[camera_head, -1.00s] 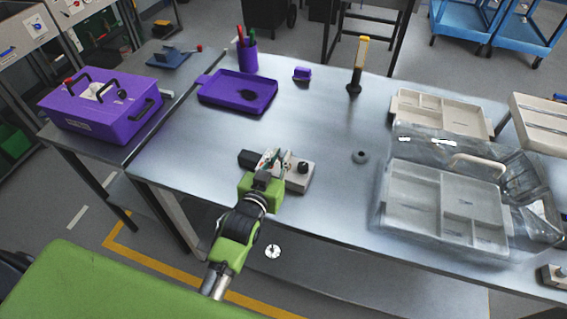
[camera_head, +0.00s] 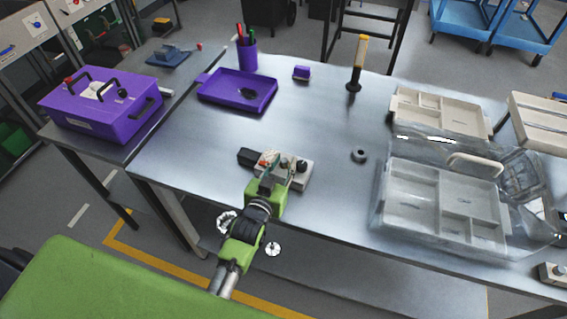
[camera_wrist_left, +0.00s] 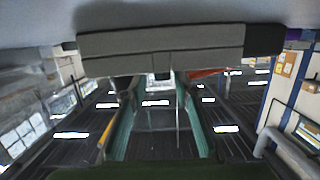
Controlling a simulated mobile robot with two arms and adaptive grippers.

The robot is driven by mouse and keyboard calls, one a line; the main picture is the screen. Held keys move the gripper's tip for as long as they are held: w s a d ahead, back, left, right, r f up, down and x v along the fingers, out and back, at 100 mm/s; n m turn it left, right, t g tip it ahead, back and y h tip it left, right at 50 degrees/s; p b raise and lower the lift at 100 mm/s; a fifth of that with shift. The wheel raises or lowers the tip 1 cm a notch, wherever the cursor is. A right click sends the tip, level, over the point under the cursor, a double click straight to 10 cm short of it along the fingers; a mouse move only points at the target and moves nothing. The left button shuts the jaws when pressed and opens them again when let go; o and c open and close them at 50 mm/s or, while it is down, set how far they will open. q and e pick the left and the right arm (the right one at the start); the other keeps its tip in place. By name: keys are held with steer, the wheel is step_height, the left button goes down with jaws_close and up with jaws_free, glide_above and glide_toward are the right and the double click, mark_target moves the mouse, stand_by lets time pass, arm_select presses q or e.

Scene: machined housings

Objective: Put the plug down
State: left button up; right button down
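The machined housing (camera_head: 296,176) is a light grey block lying on the metal table, with a black part at its left end. A black knob (camera_head: 302,165) and a second small dark piece (camera_head: 284,162) stand on its top, along with a small red-orange piece (camera_head: 264,161). I cannot tell which of these is the plug. My left gripper (camera_head: 278,176) is at the near side of the housing with its fingers apart. The left wrist view shows its two greenish fingers (camera_wrist_left: 158,115) spread, nothing between them, and the housing (camera_wrist_left: 160,48) just beyond. My right gripper is not in view.
A dark ring (camera_head: 359,155) lies right of the housing. A purple tray (camera_head: 212,95), a pen cup (camera_head: 246,55) and a yellow-handled tool (camera_head: 358,65) stand further back.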

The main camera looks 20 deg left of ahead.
arm_select(q)
steer(key=shift+f+b, duration=0.2)
steer(key=shift+b, duration=0.15)
steer(key=s+r+b, duration=0.1)
steer(key=s, duration=0.3)
steer(key=s+r, duration=0.1)
steer(key=s, duration=0.3)
steer(key=s+r+b, duration=0.1)
steer(key=s, duration=0.3)
steer(key=shift+s+a+r+b, duration=0.15)
steer(key=shift+a+b, duration=0.15)
steer(key=shift+a, duration=0.05)
steer(key=shift+s+r, duration=0.25)
steer(key=shift+s, duration=0.3)
